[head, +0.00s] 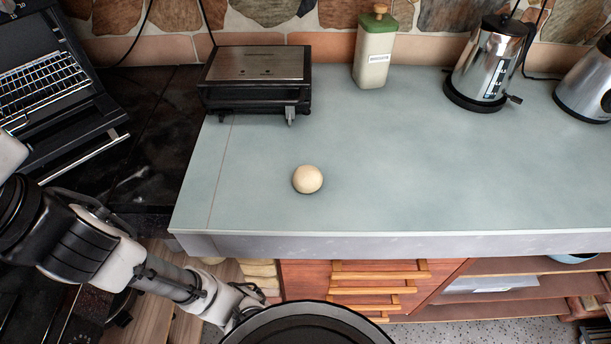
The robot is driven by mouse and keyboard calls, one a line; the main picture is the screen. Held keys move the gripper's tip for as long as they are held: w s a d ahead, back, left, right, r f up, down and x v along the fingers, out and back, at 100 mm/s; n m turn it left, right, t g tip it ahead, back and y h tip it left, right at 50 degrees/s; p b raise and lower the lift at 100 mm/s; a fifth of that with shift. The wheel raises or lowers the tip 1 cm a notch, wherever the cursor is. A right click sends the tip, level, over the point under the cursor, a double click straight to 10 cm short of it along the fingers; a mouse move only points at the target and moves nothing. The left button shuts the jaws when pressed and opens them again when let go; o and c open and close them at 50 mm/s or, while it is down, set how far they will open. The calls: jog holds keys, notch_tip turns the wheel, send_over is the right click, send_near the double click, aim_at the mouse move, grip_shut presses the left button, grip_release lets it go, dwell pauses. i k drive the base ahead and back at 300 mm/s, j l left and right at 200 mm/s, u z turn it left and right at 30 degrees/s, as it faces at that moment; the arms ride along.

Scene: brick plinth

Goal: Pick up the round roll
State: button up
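The round roll (307,179) is a small, pale cream ball. It sits alone on the grey-green counter (420,170), left of the middle and nearer the front edge than the wall. My arm comes in from the left side of the head view and reaches down to the bottom, below the counter's front edge. The fingers of my gripper cannot be made out; the arm's end is low, near the dark round shape at the bottom. Nothing touches the roll.
A black and steel grill (257,78) stands behind the roll. A green-lidded container (375,48), a steel kettle (488,62) and another steel appliance (590,85) stand along the back. An open oven (45,85) is at left. The counter around the roll is clear.

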aim_at(307, 178)
jog(key=l+u, duration=0.95)
jog(key=u, duration=0.2)
